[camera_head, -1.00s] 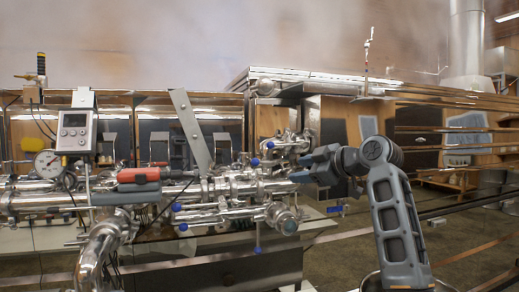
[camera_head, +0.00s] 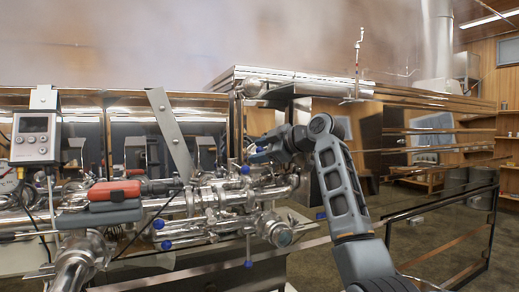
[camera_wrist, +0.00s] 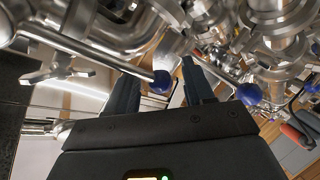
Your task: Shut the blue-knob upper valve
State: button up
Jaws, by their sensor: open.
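Several blue knobs sit on lever handles of the steel pipe manifold (camera_head: 215,197). An upper blue knob (camera_head: 245,170) shows just below and left of my gripper (camera_head: 258,152) in the head view. In the wrist view my gripper (camera_wrist: 160,72) is open, and a blue knob (camera_wrist: 161,81) on a thin steel lever (camera_wrist: 95,55) shows in the gap between its two dark fingers. I cannot tell how deep the knob lies between them; no grip is seen. Another blue knob (camera_wrist: 248,93) is right of the fingers. The upper valve body is partly hidden by my gripper.
A red-and-grey tool (camera_head: 112,194) and a grey meter (camera_head: 35,137) are at left. A flat metal bar (camera_head: 169,135) slants behind the pipes. Dark railing (camera_head: 440,207) stands at right.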

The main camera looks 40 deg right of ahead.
jog(key=shift+w, duration=0.15)
jog(key=shift+f, duration=0.1)
grip_shut()
dwell(0.3)
